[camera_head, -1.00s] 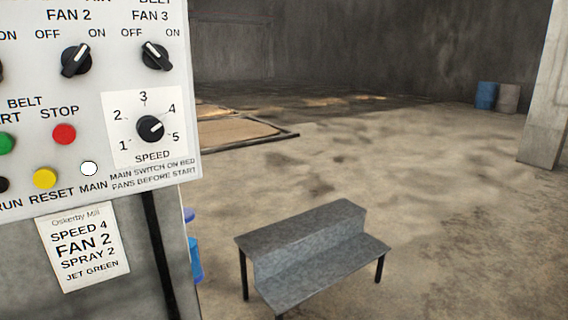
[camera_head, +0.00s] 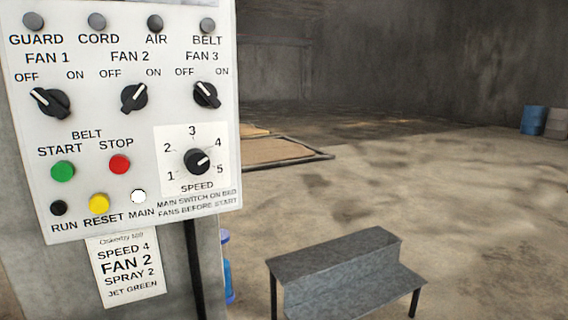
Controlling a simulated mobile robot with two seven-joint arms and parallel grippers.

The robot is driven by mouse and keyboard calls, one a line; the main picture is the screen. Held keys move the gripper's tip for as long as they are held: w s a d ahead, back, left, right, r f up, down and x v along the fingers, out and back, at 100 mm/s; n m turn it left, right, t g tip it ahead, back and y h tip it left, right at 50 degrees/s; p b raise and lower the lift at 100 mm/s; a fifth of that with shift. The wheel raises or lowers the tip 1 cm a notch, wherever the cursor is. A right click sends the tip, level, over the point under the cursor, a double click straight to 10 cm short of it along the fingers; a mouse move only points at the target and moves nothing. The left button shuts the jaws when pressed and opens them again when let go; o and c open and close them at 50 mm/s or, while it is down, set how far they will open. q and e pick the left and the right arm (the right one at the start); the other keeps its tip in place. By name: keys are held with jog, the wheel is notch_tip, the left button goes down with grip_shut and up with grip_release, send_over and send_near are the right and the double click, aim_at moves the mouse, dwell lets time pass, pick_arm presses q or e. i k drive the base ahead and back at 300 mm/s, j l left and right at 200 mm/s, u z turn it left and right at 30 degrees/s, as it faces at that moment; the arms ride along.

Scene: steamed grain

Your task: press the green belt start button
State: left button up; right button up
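The green belt start button (camera_head: 63,170) is at the left of the white control panel (camera_head: 140,130), under the word START. The red stop button (camera_head: 120,164) is to its right. The yellow reset button (camera_head: 99,203) and the dark run lamp (camera_head: 58,208) are below. The main lamp (camera_head: 138,196) shows bright white. The fan 2 knob (camera_head: 134,97) points toward ON; the fan 1 knob (camera_head: 50,101) and fan 3 knob (camera_head: 206,94) point toward OFF. The speed knob (camera_head: 197,161) points to the right, around 4. Neither gripper is in view.
A paper card (camera_head: 125,268) below the panel reads speed 4, fan 2, spray 2, jet green. A grey metal step (camera_head: 345,270) stands on the floor at right. Blue (camera_head: 534,120) and grey barrels stand far right. The floor between is clear.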

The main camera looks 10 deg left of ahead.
aim_at(63, 170)
jog(key=u, duration=1.35)
